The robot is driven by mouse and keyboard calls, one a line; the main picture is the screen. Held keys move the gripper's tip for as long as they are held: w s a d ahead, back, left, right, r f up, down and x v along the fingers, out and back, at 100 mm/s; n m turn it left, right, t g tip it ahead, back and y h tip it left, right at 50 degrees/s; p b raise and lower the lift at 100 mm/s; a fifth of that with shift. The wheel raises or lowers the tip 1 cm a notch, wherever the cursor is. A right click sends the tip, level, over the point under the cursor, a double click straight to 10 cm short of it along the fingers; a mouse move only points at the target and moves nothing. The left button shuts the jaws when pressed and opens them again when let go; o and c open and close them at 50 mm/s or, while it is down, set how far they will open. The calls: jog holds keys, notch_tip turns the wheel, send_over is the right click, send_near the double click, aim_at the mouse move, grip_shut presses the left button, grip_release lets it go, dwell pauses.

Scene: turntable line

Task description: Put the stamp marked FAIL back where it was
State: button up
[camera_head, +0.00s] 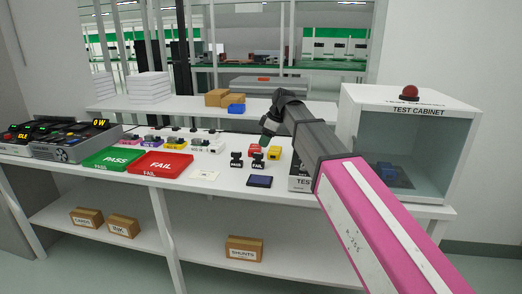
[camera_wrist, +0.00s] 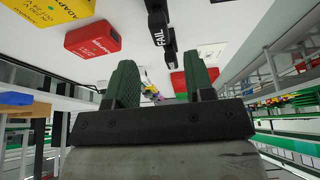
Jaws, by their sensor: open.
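The black stamp marked FAIL (camera_head: 257,160) stands upright on the white bench, right of a second black stamp (camera_head: 236,159) whose small label is hard to read. My gripper (camera_head: 268,132) is above and behind the stamps in the head view, apart from them. In the wrist view the FAIL stamp (camera_wrist: 157,30) shows beyond the fingers, with the word FAIL on its side. My gripper (camera_wrist: 160,85) is open there, with nothing between the green fingers. A dark blue ink pad (camera_head: 259,181) lies in front of the stamps.
A green PASS tray (camera_head: 114,158) and a red FAIL tray (camera_head: 161,164) lie to the left. The test cabinet (camera_head: 417,112) is at right. A white card (camera_head: 205,175) lies in front.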

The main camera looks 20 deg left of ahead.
jog(key=shift+v, duration=2.1)
dwell(0.3)
